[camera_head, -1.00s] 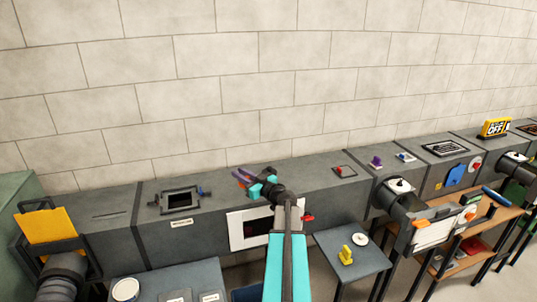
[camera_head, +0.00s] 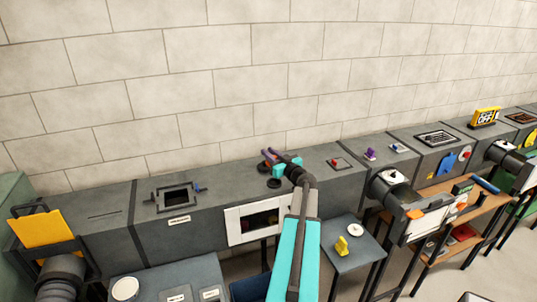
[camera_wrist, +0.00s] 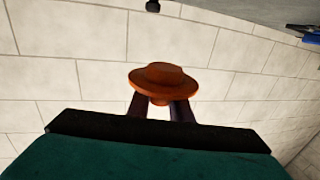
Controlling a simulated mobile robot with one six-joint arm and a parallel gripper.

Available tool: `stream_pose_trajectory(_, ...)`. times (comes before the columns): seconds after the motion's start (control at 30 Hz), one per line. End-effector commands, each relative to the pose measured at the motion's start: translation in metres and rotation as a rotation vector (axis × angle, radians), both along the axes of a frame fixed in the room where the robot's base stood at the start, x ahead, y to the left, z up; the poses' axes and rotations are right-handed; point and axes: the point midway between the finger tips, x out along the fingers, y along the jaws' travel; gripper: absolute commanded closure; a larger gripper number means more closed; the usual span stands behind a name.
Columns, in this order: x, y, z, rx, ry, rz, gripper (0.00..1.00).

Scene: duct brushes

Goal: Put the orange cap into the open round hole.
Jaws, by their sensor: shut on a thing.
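The orange cap (camera_wrist: 162,79) is a round, brimmed piece with a short stem below. In the wrist view, my gripper (camera_wrist: 160,105) is shut on that stem, and the cap is upright in front of the wall. In the head view, my gripper (camera_head: 268,155) is above the top of the grey duct, with purple fingers pointing left. A dark round spot (camera_head: 274,183) on the duct top just below the gripper looks like the open round hole. The cap is too small in the head view to tell its exact height over the hole.
A square opening with a raised frame (camera_head: 178,197) lies left on the duct top. A white-framed window (camera_head: 262,219) is in the duct front. A small table (camera_head: 350,259) with a yellow piece (camera_head: 341,246) stands to the right. My arm crosses in front of the duct.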

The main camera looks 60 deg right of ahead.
Motion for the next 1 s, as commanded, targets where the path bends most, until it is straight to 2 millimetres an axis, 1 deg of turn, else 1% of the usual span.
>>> stream_pose_trajectory(0.27,0.001,0.001,-0.009,0.0,0.0,0.001,1.0)
stream_pose_trajectory(0.7,0.001,0.001,-0.031,-0.001,0.0,0.002,1.0)
stream_pose_trajectory(1.0,0.002,0.001,-0.035,-0.001,0.0,0.003,1.0)
